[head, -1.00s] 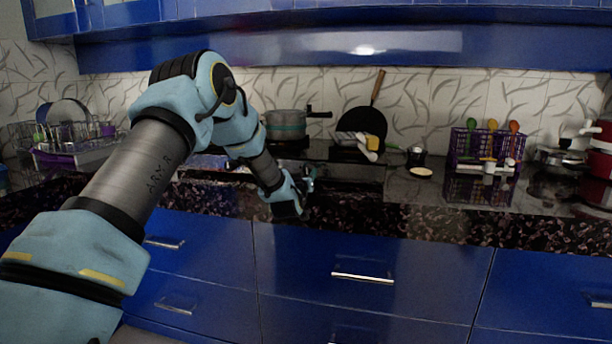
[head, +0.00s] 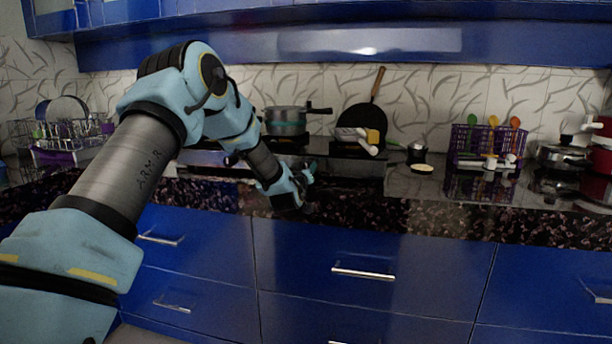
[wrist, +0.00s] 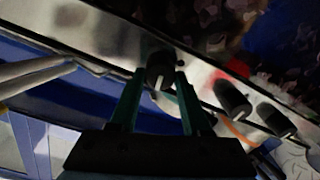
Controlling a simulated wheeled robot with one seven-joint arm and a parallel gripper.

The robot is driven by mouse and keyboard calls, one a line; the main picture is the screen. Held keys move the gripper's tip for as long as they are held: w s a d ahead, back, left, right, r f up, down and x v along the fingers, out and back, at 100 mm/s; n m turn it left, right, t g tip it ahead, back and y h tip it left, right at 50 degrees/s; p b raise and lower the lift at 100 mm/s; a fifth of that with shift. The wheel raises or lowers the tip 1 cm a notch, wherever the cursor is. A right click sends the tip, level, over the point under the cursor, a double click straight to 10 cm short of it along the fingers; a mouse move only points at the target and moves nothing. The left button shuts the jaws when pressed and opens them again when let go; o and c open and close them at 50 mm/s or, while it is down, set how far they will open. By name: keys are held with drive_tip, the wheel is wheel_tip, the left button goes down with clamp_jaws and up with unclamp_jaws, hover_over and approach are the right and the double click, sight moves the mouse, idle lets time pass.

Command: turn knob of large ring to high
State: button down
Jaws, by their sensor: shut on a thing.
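In the wrist view, a black knob (wrist: 160,70) with a white pointer line sits on a pale metal panel (wrist: 95,30). The green fingers of my gripper (wrist: 160,80) stand on either side of it, shut on it. The pointer runs roughly along the fingers. Two more black knobs, a nearer one (wrist: 232,98) and a farther one (wrist: 275,119), lie to the right, apart from my fingers. In the head view, my gripper (head: 308,178) is at the front edge of the stove, and the knobs are too small or hidden to make out.
A grey-green pot (head: 286,121) and a black pan (head: 362,119) stand behind my gripper on the stove. A purple basket of utensils (head: 487,142) and a red pot (head: 602,155) are to the right. Blue drawers (head: 375,265) lie below the counter edge.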

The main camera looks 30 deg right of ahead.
drive_tip(key=n+b, duration=0.1)
drive_tip(key=b, duration=0.1)
drive_tip(key=n+b, duration=0.1)
drive_tip(key=n, duration=0.1)
drive_tip(key=n+b, duration=0.2)
drive_tip(key=shift+w+a+f+b, duration=0.1)
drive_tip(key=shift+f+b, duration=0.15)
drive_tip(key=shift+b, duration=0.1)
drive_tip(key=n+b, duration=0.5)
drive_tip(key=shift+n+g, duration=0.3)
drive_tip(key=shift+n, duration=0.1)
drive_tip(key=n+b, duration=0.6)
drive_tip(key=shift+f, duration=0.15)
drive_tip(key=n+b, duration=0.4)
drive_tip(key=shift+n, duration=0.3)
drive_tip(key=shift+r, duration=0.2)
drive_tip(key=shift+c, duration=1.8)
unclamp_jaws()
drive_tip(key=v, duration=1)
drive_tip(key=shift+s+a, duration=0.2)
drive_tip(key=shift+a, duration=0.2)
